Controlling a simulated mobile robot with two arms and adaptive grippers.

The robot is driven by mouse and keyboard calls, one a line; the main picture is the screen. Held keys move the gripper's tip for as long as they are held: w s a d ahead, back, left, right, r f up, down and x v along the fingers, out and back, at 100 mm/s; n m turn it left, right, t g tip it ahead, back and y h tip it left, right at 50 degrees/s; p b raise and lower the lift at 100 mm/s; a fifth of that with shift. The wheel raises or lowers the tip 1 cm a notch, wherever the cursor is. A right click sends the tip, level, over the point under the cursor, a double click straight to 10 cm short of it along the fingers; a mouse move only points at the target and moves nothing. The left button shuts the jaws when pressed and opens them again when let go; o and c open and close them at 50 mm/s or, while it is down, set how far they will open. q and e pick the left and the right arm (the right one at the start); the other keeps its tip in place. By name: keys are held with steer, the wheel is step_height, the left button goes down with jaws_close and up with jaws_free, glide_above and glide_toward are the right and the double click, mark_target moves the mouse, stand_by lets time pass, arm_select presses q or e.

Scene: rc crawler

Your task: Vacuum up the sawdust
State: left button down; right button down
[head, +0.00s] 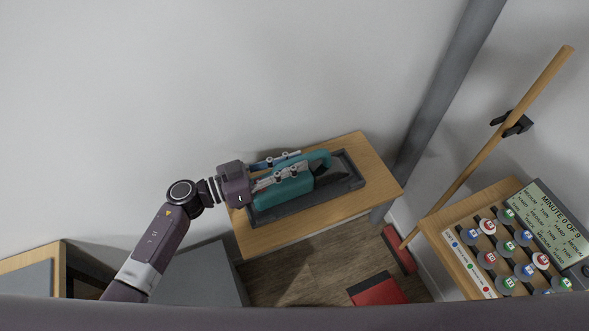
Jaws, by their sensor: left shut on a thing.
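A teal handheld device (289,195), which looks like the vacuum, is at a dark grey tray (345,185) on a small wooden table (375,173). My left gripper (290,164) reaches in from the left and is shut on the teal vacuum, its fingers lying along the body. I cannot tell whether the vacuum rests in the tray or is lifted slightly. No sawdust can be made out in this view. My right gripper is not in view.
A wooden-handled broom (485,150) with a red head (399,250) leans at the right wall clip. A red dustpan-like object (377,290) is on the floor. A board with several numbered round pieces and a screen (547,222) is at right. A grey pipe (440,95) stands behind.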

arm_select(q)
steer(key=shift+r, duration=0.25)
